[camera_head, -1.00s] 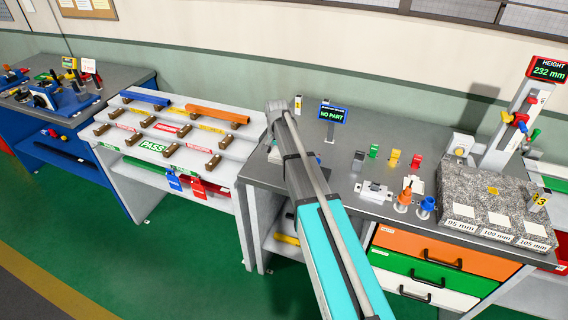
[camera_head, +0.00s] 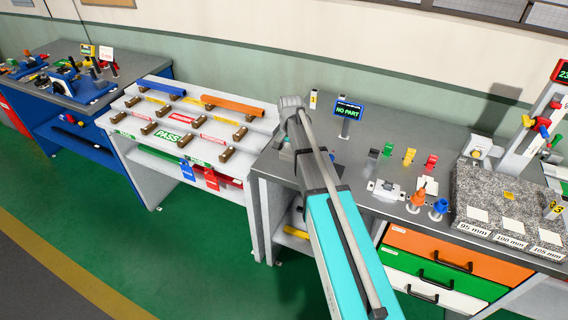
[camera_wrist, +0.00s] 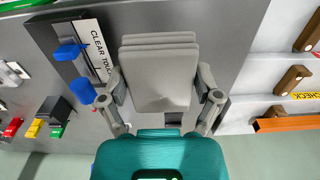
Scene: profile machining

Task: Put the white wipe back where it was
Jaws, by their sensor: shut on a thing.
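My gripper (camera_wrist: 160,92) is shut on a pale, layered, folded piece that looks like the white wipe (camera_wrist: 160,62) in the wrist view. The wipe sits between the two fingers, greyish in the shade. Below it is the grey bench top (camera_wrist: 212,25); I cannot tell how high it is held. In the head view my arm hides the gripper and the wipe, near the left end of the grey bench (camera_head: 290,165).
The NO PART display (camera_head: 348,110) stands behind my arm. A white PASS rack (camera_head: 208,152) adjoins at left; a granite block (camera_head: 500,190) is at right.

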